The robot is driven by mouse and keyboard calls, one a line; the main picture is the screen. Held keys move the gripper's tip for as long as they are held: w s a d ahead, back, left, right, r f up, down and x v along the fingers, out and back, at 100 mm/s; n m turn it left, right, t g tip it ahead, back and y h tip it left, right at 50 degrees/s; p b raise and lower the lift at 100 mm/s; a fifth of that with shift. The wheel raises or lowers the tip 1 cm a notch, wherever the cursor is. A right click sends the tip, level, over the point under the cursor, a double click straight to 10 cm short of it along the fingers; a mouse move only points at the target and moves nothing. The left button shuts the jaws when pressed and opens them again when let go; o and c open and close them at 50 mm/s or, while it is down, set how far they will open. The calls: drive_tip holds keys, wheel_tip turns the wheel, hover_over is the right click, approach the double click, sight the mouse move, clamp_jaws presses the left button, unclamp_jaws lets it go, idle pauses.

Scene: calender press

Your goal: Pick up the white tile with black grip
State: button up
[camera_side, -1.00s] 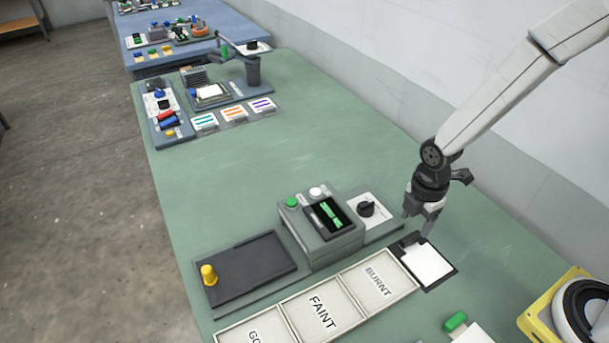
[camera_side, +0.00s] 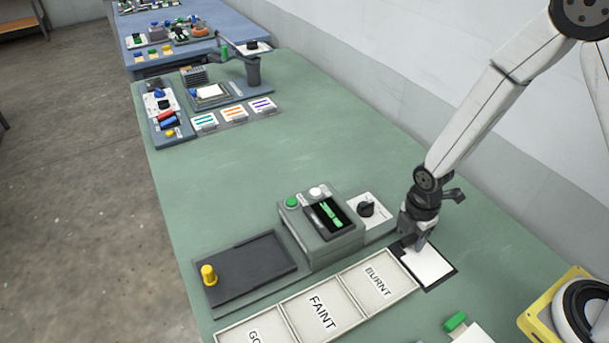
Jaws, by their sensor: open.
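A plain white tile (camera_side: 428,268) lies in a black-framed tray (camera_side: 437,284) at the right end of the labelled row. No black grip shows clearly on it; my gripper covers its far left corner. My gripper (camera_side: 418,246) points down over that corner, open, with its fingertips close to the tile. I cannot tell whether they touch it. A white plate with a black knob (camera_side: 366,209) sits just left of my gripper, beside the grey press.
The grey press (camera_side: 320,236) has green and white buttons. Bins marked FAINT (camera_side: 323,311) and BURNT (camera_side: 379,282) lie in front. A green-gripped block (camera_side: 456,321) and a yellow stand (camera_side: 540,318) are at right.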

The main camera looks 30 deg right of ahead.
idle(0.4)
clamp_jaws()
drive_tip(key=shift+r, duration=0.2)
wheel_tip(320, 180, up, 10)
drive_tip(key=shift+f, duration=0.15)
idle(0.8)
idle(0.6)
